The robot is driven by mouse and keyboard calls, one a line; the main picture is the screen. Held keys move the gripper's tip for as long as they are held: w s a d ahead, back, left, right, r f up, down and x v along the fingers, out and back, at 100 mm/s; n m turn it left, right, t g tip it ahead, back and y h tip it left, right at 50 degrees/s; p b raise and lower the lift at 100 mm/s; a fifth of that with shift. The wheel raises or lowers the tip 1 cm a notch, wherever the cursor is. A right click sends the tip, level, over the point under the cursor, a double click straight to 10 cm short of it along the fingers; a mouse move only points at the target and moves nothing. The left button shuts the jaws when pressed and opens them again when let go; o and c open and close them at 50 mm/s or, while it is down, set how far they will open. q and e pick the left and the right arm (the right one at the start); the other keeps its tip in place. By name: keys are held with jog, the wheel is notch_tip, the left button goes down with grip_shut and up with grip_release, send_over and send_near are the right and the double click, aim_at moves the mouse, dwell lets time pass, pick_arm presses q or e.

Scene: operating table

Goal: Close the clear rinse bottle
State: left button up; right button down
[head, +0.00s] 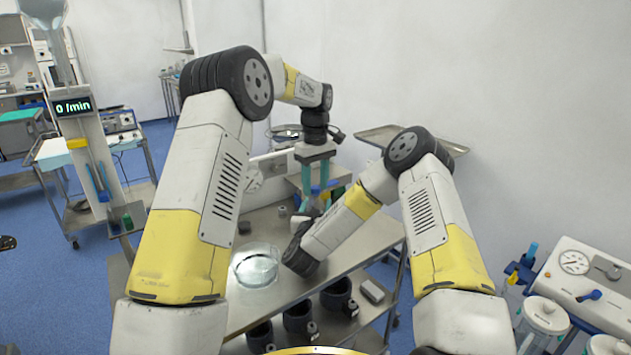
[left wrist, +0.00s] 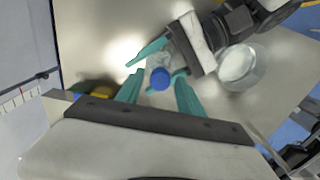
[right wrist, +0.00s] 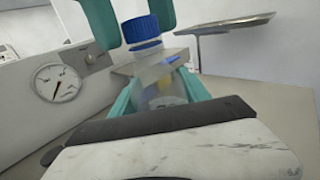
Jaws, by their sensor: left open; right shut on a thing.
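The clear rinse bottle (right wrist: 160,85) stands upright in the right wrist view, between the teal fingers of my right gripper (right wrist: 165,92), which is shut on its body. Its blue cap (right wrist: 142,28) sits at the top of the neck; I cannot tell whether it is screwed down. My left gripper (left wrist: 159,78) is open, with one teal finger on each side of the blue cap (left wrist: 160,79), apart from it. In the head view my left gripper (head: 315,198) points down over the table. The right gripper is mostly hidden there.
A glass bowl (head: 257,267) stands on the steel table (head: 350,245). Dark round holders (head: 300,318) sit on the lower shelf. A device with a dial gauge (right wrist: 57,83) stands behind the table, and a metal tray (right wrist: 225,24) is at the back right.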

pick_arm(q)
grip_shut()
jog(key=m, duration=0.7)
jog(key=shift+m, duration=0.3)
jog(key=m, duration=0.7)
jog(key=shift+o, duration=0.8)
grip_release()
